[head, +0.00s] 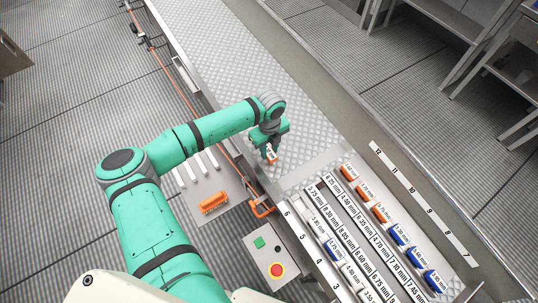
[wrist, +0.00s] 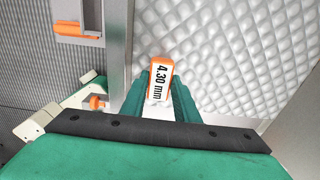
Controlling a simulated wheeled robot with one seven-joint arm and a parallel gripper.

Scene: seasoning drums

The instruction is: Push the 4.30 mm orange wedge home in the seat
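The orange wedge (wrist: 161,78) has a white face with the label "4.30 mm" and orange ends. My gripper (wrist: 161,96) is shut on it, with a green finger on each side, in the wrist view. In the head view my gripper (head: 270,150) hangs over the quilted metal surface, and the wedge shows small and orange-white at its tip (head: 271,157). It appears to be above the surface, but the height is hard to judge. I cannot make out which place is its seat.
A numbered rack (head: 318,189) with rows of mm labels stands at lower right, holding orange wedges (head: 365,191) and blue wedges (head: 400,236). A button box (head: 259,243) with a red button and an orange handle (head: 213,203) lie left of it. The quilted surface (head: 232,55) is otherwise clear.

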